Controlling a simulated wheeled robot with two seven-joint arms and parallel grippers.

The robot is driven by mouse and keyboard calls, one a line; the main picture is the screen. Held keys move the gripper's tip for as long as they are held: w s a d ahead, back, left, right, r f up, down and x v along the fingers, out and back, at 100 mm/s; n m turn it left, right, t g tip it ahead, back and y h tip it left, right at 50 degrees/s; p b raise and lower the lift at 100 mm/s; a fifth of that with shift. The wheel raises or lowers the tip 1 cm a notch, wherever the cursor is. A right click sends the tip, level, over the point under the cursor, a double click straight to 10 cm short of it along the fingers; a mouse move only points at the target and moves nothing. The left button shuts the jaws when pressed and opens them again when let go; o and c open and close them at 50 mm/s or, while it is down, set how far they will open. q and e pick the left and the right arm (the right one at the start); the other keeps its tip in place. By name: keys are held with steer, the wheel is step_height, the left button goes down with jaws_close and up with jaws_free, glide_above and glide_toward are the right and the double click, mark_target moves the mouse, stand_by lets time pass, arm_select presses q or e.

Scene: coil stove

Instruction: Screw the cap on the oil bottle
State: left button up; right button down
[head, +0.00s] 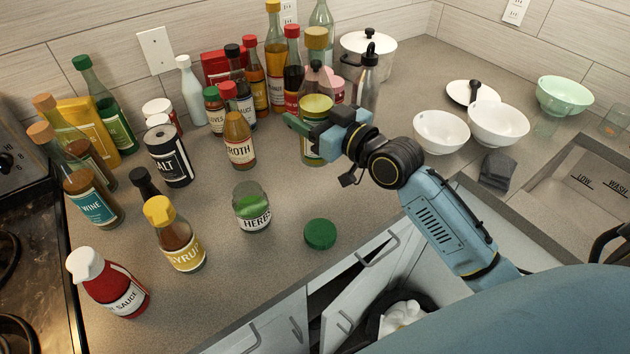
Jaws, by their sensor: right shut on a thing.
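A bottle (313,158) with a yellow-green body stands upright at the middle of the counter; I take it for the oil bottle, though its label is mostly hidden. I cannot tell how tightly the cap sits. My left gripper is not in view.
A loose green lid (320,234) lies near the front edge, beside an open herbs jar (252,208). A broth bottle (239,142) stands just left of the held bottle. Several bottles crowd behind it. White bowls (441,132) and a sink (580,190) are at right.

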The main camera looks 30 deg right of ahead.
steer(key=shift+f+b, duration=0.55)
steer(key=shift+f, duration=2.25)
steer(key=shift+f, duration=0.1)
steer(key=shift+f+b, duration=0.5)
steer(key=shift+f, duration=1.3)
steer(key=shift+f, duration=0.2)
steer(key=shift+c, duration=2.2)
jaws_free()
steer(key=shift+f, duration=0.1)
